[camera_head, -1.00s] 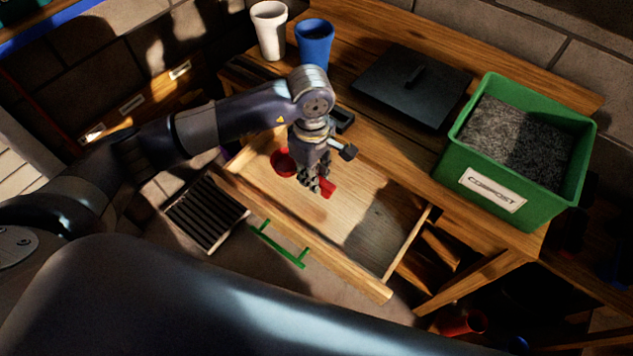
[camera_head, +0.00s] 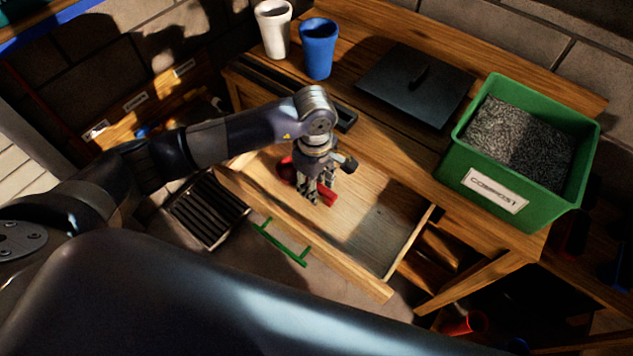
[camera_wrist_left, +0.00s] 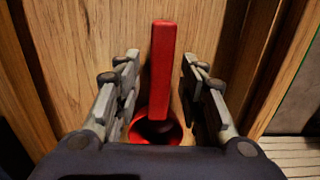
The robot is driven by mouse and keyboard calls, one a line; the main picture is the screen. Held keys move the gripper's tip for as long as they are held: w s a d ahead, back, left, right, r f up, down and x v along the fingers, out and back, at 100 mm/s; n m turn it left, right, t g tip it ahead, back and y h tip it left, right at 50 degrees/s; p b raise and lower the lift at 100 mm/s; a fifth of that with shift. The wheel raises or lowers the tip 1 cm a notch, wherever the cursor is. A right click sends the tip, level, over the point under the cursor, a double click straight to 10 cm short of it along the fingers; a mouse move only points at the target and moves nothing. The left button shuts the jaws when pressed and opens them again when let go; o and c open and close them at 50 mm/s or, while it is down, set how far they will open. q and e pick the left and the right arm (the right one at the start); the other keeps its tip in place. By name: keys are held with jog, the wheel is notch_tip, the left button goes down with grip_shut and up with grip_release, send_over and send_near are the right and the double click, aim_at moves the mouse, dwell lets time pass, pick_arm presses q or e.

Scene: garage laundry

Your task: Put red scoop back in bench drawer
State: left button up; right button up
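The bench drawer (camera_head: 372,228) is pulled out, with a light wooden floor and a green handle (camera_head: 280,243) on its front. The red scoop (camera_head: 286,169) is inside the drawer; its bowl is at the left and its handle points to the lower right. My left gripper (camera_head: 314,192) is down in the drawer over the scoop. In the left wrist view the scoop's handle (camera_wrist_left: 161,70) lies between the open fingers (camera_wrist_left: 160,90), with a gap on each side. The bowl is partly hidden by the gripper's base. My right gripper is not in view.
On the bench stand a white cup (camera_head: 273,30), a blue cup (camera_head: 318,48), a flat black lid (camera_head: 416,85) and a green compost bin (camera_head: 510,195). A dark slatted crate (camera_head: 207,210) is left of the drawer. The drawer's right part is clear.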

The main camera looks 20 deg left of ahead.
pick_arm(q)
jog(key=shift+r, duration=0.1)
jog(key=shift+w+r, duration=0.1)
jog(key=shift+r, duration=0.25)
notch_tip(320, 180, up, 11)
jog(key=b, duration=0.1)
jog(key=shift+r, duration=0.15)
jog(key=shift+a, duration=0.1)
